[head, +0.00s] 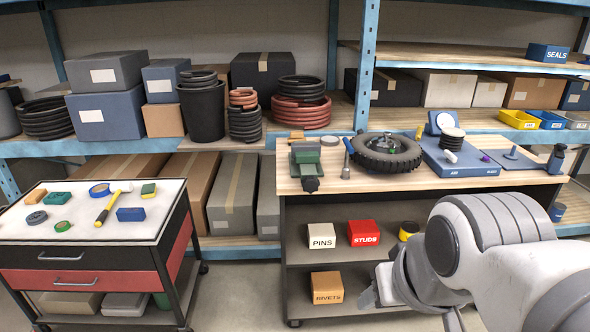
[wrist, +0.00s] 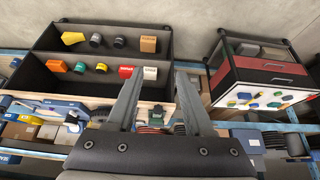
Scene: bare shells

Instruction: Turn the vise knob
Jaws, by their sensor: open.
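The green vise (head: 305,158) stands at the left end of the wooden bench top (head: 345,187) in the head view. Its black knob (head: 310,184) faces the front edge of the bench. My gripper (wrist: 158,80) is open and empty in the wrist view, its two grey fingers spread apart. In the head view the gripper is low at the right, in front of the bench, apart from the vise and largely hidden by my arm. The wrist view is turned over; a small dark shape between the fingers may be the vise, but I cannot tell surely.
A blue fixture (head: 460,160) stands farther right. Labelled boxes such as PINS (head: 322,236) sit below. A tool cart (head: 95,225) stands left, with floor between.

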